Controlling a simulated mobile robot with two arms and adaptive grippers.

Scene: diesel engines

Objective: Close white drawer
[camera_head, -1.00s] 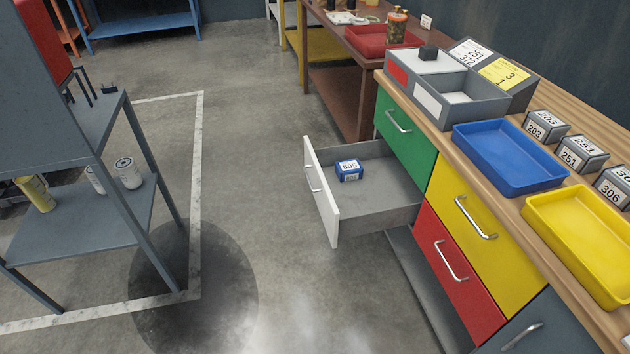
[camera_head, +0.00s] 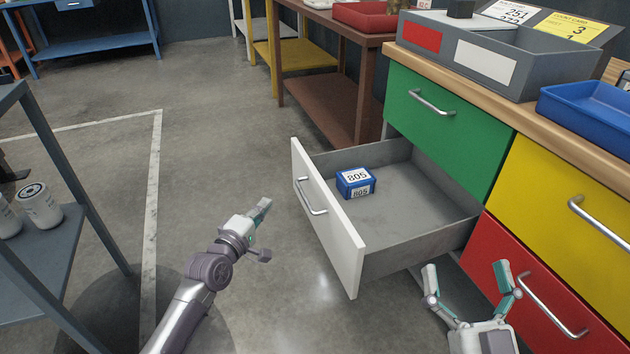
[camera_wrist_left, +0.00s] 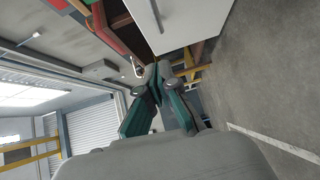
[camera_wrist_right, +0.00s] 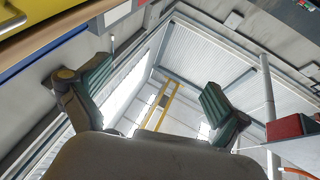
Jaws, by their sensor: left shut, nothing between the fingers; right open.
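The white drawer (camera_head: 328,221) is pulled well out of the cabinet below the green drawer, its front facing left with a metal handle (camera_head: 310,197). A blue box marked 805 (camera_head: 356,183) lies inside it. My left gripper (camera_head: 264,208) is shut and empty, to the left of the white front and apart from it. In the left wrist view the white front (camera_wrist_left: 178,20) shows at the top, beyond the closed fingertips (camera_wrist_left: 156,72). My right gripper (camera_head: 466,272) is open and empty, at the near side of the drawer in front of the red drawer.
The green drawer (camera_head: 440,125), yellow drawer (camera_head: 560,205) and red drawer (camera_head: 520,290) are shut. A grey shelf (camera_head: 40,260) with white canisters stands at the left. Grey bins (camera_head: 490,60) and a blue tray (camera_head: 590,110) are on the worktop. The floor left of the drawer is clear.

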